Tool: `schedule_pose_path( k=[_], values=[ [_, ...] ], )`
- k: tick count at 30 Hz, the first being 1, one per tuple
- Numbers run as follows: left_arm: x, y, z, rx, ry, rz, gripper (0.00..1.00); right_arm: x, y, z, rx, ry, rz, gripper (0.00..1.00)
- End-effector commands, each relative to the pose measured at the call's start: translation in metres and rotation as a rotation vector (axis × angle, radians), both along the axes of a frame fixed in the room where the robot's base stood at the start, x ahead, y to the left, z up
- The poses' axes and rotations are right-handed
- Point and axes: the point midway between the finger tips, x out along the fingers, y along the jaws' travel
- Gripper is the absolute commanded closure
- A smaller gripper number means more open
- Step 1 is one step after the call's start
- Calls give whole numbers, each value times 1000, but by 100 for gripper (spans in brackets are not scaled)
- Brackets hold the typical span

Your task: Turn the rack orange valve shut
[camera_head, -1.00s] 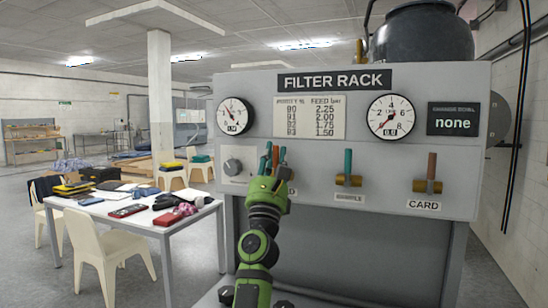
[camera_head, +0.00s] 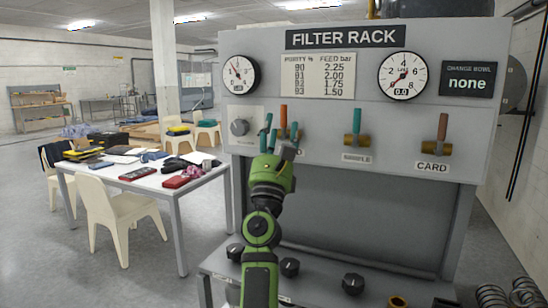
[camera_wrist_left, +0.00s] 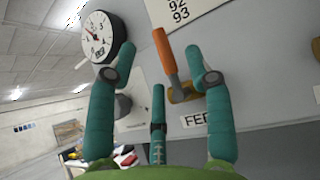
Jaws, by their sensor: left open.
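The rack (camera_head: 340,180) has a row of lever valves. The leftmost has an upright orange handle (camera_head: 283,116). In the left wrist view the orange handle (camera_wrist_left: 170,66) leans slightly left above a brass body (camera_wrist_left: 183,93), beside a label reading "FEE". My left gripper (camera_head: 280,132) is open, its teal fingers in front of this valve and hiding much of its body. In the left wrist view the gripper (camera_wrist_left: 150,62) has the handle between its outer fingers, closer to the right one. I cannot tell whether they touch. My right gripper is out of view.
A teal SAMPLE lever (camera_head: 357,120) and an orange-brown CARD lever (camera_head: 442,126) stand to the right. Gauges (camera_head: 403,76) sit above. A lower ledge with black knobs (camera_head: 353,284) juts out. A table (camera_head: 205,183) stands left.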

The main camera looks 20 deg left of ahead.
Motion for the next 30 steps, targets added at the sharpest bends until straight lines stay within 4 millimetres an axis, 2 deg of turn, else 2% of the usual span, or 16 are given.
schedule_pose_path(
  k=[1,3,10,15,30],
  values=[
    [-9,-1,-12,-4,4,1,48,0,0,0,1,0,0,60],
    [-20,-4,-23,-1,5,1,48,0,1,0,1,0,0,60],
    [-44,-9,-46,-1,1,2,48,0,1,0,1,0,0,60],
    [-51,-11,-51,-1,-1,0,48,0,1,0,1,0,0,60],
    [-51,-11,-53,9,3,4,48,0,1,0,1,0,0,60]
  ],
)
